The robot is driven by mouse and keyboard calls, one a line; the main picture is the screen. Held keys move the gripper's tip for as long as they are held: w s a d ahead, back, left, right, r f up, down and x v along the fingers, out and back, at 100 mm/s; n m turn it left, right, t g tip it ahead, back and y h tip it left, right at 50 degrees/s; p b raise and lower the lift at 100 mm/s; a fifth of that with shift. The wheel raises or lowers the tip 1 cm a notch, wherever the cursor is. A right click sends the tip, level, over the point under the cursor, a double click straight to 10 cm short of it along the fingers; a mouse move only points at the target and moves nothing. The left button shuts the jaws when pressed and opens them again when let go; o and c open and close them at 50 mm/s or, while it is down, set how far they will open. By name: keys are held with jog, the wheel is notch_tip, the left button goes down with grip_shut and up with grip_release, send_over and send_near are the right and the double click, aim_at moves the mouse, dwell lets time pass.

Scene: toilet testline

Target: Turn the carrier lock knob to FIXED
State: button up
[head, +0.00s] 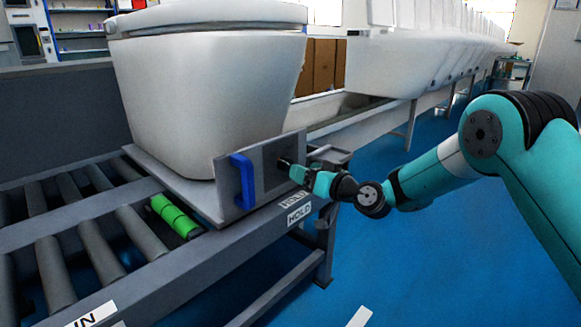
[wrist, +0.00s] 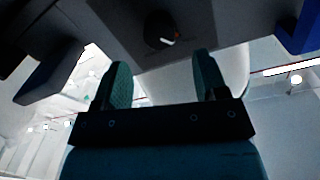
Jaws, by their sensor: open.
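The lock knob (wrist: 160,32) is a dark round knob with a small red and white mark, on a dark square of the carrier's end plate (head: 225,182). In the wrist view it lies just beyond and between my fingertips. My gripper (wrist: 160,75) is open, with one finger on each side of the view and nothing between them. In the head view my gripper (head: 292,168) is close in front of the plate, and the knob is mostly hidden there. I cannot tell whether the fingers touch it. The knob's lettering is not readable.
A blue handle (head: 243,180) stands on the plate, left of the knob. A white toilet (head: 205,95) sits on the carrier. The roller conveyor (head: 85,240) has a green roller (head: 174,216) and HOLD labels (head: 299,213). Blue floor at right is clear.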

aim_at(286, 164)
jog(key=x, duration=0.6)
jog(key=shift+b, duration=0.45)
jog(key=shift+c, duration=0.4)
jog(key=c, duration=0.8)
jog(key=shift+c, duration=0.2)
